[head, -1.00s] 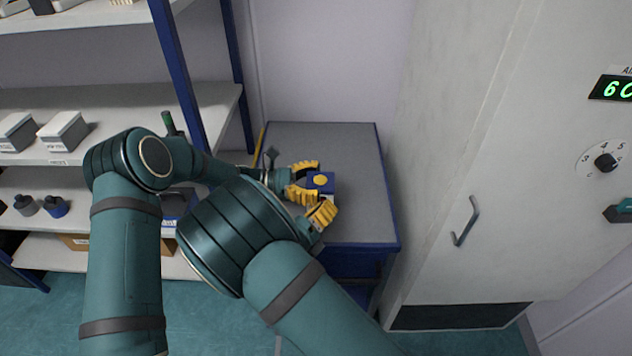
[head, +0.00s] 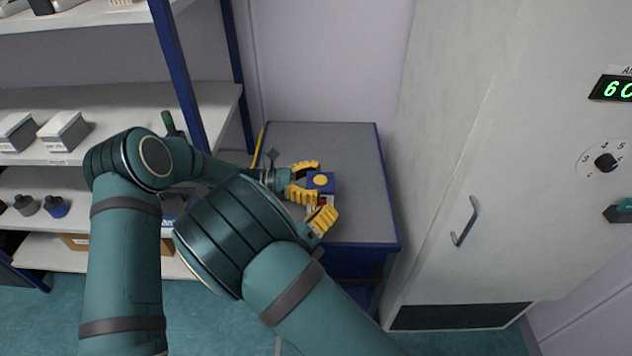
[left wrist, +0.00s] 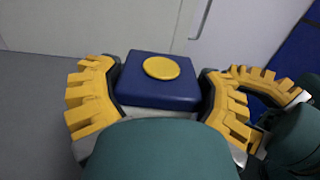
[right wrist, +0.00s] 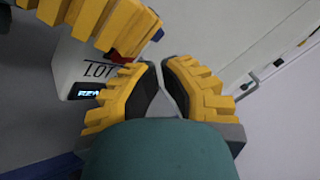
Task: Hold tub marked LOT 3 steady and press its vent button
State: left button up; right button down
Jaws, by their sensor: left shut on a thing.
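The tub has a blue lid with a round yellow disc (head: 320,181) on top and stands on the grey bench top. My left gripper (head: 305,180) is shut on it, with one yellow finger on each side in the left wrist view (left wrist: 160,85). In the right wrist view the tub's white wall (right wrist: 80,68) reads "LOT"; the number is hidden behind a yellow finger. A red part (right wrist: 119,57) shows just under the lid, partly covered. My right gripper (right wrist: 162,72) has its fingertips nearly together, empty, beside the tub's labelled side.
The bench top (head: 335,145) is clear behind the tub. A tall grey cabinet (head: 470,150) with a handle stands close on the right. Shelves (head: 110,120) with boxes and bottles stand on the left, with a blue post near my left arm.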

pick_arm(q)
jog(key=shift+s+f, duration=0.1)
jog(key=shift+f, duration=0.3)
pick_arm(e)
jog(key=shift+s, duration=2.65)
pick_arm(q)
jog(key=o, duration=1.2)
jog(key=shift+r, duration=0.1)
pick_arm(e)
jog(key=shift+w+f, duration=0.1)
